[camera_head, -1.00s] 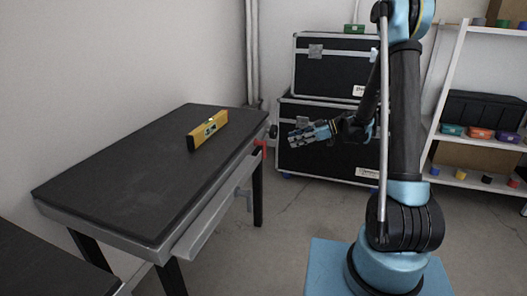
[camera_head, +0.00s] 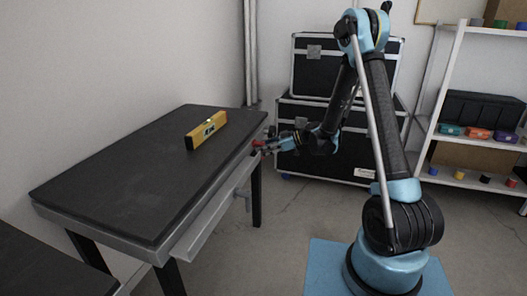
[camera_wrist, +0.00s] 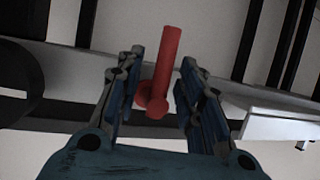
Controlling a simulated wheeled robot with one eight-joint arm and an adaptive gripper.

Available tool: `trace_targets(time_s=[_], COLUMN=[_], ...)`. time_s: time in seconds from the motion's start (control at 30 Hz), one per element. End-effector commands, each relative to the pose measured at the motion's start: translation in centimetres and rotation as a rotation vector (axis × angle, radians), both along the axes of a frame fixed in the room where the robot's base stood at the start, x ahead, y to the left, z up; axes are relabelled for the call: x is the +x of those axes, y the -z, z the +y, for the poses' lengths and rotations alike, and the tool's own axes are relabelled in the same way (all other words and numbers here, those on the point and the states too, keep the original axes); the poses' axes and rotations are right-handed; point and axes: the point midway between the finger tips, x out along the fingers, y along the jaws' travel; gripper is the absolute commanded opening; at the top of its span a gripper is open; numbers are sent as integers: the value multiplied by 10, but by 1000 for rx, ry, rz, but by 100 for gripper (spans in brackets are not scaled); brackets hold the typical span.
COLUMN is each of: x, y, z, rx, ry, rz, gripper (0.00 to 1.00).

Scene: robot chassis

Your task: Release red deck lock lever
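The red deck lock lever (camera_wrist: 168,60) shows in the wrist view between the two fingers of my gripper (camera_wrist: 160,90). It stands almost upright in the picture, with a round knob at its lower end. Gaps show between the lever and the fingers on both sides, so my gripper is open around it. In the head view my gripper (camera_head: 274,146) is at the right edge of the black-topped table (camera_head: 120,185), at the far corner. The lever shows there only as a small red spot (camera_head: 257,143), partly hidden by the fingers.
A yellow spirit level (camera_head: 206,130) lies on the table top. A grey rail with a handle (camera_head: 215,212) runs along the table's right side. Black cases (camera_head: 340,70) stand behind my arm. A white shelf (camera_head: 470,140) is at the right. Open floor lies between table and base.

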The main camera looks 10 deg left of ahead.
Motion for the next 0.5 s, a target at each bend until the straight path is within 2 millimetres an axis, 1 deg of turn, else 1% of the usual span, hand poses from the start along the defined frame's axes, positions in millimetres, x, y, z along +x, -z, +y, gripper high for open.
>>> trace_targets(time_s=[0.1, 0.33, 0.37, 0.4, 0.5], x=[0, 0, 0, 0, 0], y=[1, 1, 1, 1, 1], z=[3, 3, 3, 3, 3], rx=[0, 0, 0, 0, 0], ry=[0, 1, 1, 1, 1], rz=[0, 0, 0, 0, 0], gripper=[35, 35, 30, 21, 0])
